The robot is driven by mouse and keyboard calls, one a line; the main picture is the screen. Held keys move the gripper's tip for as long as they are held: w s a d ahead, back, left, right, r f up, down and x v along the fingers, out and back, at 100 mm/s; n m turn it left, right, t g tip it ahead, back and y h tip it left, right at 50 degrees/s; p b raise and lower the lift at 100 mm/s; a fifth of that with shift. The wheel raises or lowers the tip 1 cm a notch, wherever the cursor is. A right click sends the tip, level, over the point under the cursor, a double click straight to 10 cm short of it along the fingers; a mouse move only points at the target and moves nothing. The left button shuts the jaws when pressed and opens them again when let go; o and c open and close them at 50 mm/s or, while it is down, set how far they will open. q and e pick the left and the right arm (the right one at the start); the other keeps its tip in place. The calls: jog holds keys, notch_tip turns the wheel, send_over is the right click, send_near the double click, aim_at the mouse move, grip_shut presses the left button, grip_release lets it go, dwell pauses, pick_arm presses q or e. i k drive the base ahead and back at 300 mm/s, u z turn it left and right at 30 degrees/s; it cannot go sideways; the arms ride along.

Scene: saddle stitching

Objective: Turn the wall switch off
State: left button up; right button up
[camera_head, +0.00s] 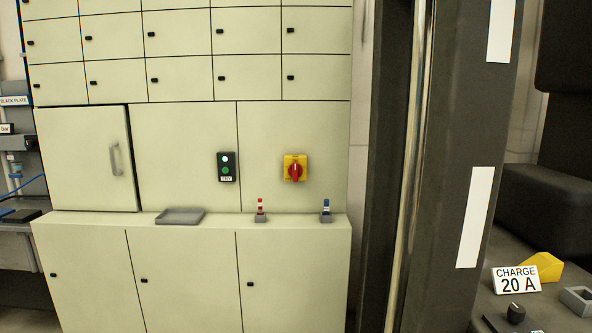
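A rotary switch (295,168) with a red knob on a yellow square plate is mounted on the cream cabinet wall, right of centre. Its knob appears to stand upright. A black box (226,167) with a white and a green round button is fixed on the wall to its left. I cannot tell from the labels which of these is the wall switch. Neither of my grippers is in view.
A cream ledge (120,221) juts out below, bearing a grey tray (180,216) and small red (260,211) and blue (325,211) items in holders. A dark column (445,180) stands at right, beside a bench with a "CHARGE 20 A" sign (516,280).

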aim_at(295, 170)
jog(key=z, duration=0.5)
jog(key=i, duration=0.8)
jog(key=z, duration=0.45)
